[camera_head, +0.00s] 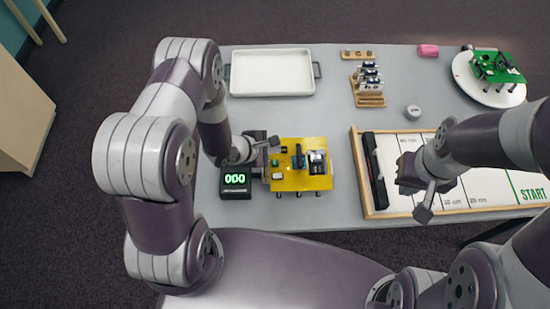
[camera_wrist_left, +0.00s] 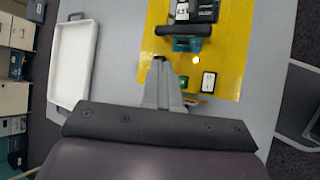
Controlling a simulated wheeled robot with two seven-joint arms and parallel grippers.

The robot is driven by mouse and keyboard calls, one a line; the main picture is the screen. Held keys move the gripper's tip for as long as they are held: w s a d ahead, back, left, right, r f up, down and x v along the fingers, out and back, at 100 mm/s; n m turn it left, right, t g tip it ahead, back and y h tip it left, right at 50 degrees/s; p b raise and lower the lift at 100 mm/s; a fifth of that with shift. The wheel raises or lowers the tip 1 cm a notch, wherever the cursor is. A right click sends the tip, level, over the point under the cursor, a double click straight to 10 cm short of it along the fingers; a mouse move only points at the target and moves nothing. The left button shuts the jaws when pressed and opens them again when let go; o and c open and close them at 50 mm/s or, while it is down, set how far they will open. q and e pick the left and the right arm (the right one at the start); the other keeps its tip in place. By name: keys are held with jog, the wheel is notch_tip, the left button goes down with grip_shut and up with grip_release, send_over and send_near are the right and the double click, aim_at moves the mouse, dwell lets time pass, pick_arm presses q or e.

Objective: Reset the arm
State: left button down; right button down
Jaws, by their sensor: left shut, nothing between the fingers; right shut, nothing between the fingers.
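My left gripper (camera_head: 274,141) is shut and empty. It hangs at the upper left edge of a yellow board (camera_head: 290,183) with a blue and black part and a black-and-white module on it. In the left wrist view its closed fingers (camera_wrist_left: 160,66) point at the yellow board (camera_wrist_left: 228,60), near a dark bar on a teal base (camera_wrist_left: 186,42); I cannot tell whether they touch anything. A small light glows beside that part. My right gripper (camera_head: 424,214) is shut and empty over the front of a white track board (camera_head: 480,190).
A black display (camera_head: 236,185) reads 000 in green, left of the yellow board. A white tray (camera_head: 271,52) lies behind. The middle table behind the yellow board is clear.

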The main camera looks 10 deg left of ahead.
dwell(0.7)
pick_arm(q)
jog(key=shift+f+m, duration=0.1)
jog(key=shift+m, duration=0.3)
jog(key=s+a+r+m+g+y, duration=0.2)
jog(key=s+a+m+g+y, duration=0.5)
jog(key=m, duration=0.6)
jog(key=s+d+r+m+b, duration=0.1)
jog(key=s+r+m, duration=0.1)
jog(key=r, duration=0.5)
jog(key=s+r+m+t+h+b, duration=0.1)
jog(key=s+r+m, duration=0.2)
jog(key=r, duration=0.5)
jog(key=shift+s+d+m, duration=0.35)
jog(key=shift+m, duration=0.05)
jog(key=shift+s, duration=0.2)
